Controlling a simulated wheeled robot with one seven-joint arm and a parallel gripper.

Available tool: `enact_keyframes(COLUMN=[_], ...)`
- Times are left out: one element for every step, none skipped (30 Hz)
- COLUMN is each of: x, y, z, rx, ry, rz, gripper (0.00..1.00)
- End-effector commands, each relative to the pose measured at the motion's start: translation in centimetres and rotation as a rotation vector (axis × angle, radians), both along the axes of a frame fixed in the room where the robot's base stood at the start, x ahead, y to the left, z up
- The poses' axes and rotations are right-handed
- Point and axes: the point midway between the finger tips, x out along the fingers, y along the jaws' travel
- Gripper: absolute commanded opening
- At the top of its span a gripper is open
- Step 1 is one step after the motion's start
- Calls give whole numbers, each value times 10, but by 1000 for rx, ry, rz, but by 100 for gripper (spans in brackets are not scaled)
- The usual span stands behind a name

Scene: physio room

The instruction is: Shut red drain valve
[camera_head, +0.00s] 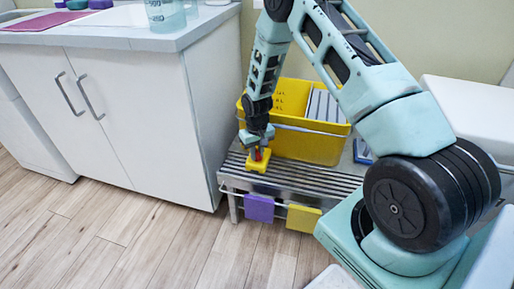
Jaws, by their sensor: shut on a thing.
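A small yellow block (257,166) sits on the slatted metal bench, at its left back part. A bit of red, the red drain valve (258,154), shows at the top of the block. My gripper (258,151) points down over the block and is shut on the red valve. The gripper covers most of the valve, so its angle cannot be told.
A yellow crate (310,146) stands on the slatted bench (290,181) just right of my gripper. A white cabinet (160,125) rises close on the left. A purple cloth (259,208) and a yellow cloth (302,218) hang at the bench front. The wooden floor is clear.

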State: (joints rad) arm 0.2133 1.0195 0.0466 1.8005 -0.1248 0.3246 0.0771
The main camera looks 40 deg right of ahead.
Motion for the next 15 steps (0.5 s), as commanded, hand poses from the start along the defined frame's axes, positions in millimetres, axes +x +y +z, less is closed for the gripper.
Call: enact_keyframes(x=[0, 0, 0, 0, 0, 0, -1, -1, -1, 0, 0, 0, 0, 0, 0], y=[0, 0, 0, 0, 0, 0, 0, 0, 0, 0, 0, 0, 0, 0, 0], z=[4, 4, 4, 4, 4, 4, 3, 3, 3, 3, 3, 3, 3, 3, 3], rx=[1, 1, 1, 1, 1, 0, 1, 1, 0, 1, 1, 1, 1, 1, 1], ry=[2, 2, 2, 1, 1, 1, 1, 2, 1, 1, 1, 1, 1, 1, 1], rz=[44, 72, 111, 139, 167, 206, 234, 263, 301, 329, 358, 396, 424, 454, 491], gripper=[0, 0, 0, 0, 0, 0, 0, 0, 0, 0, 0, 0, 0, 0, 0])
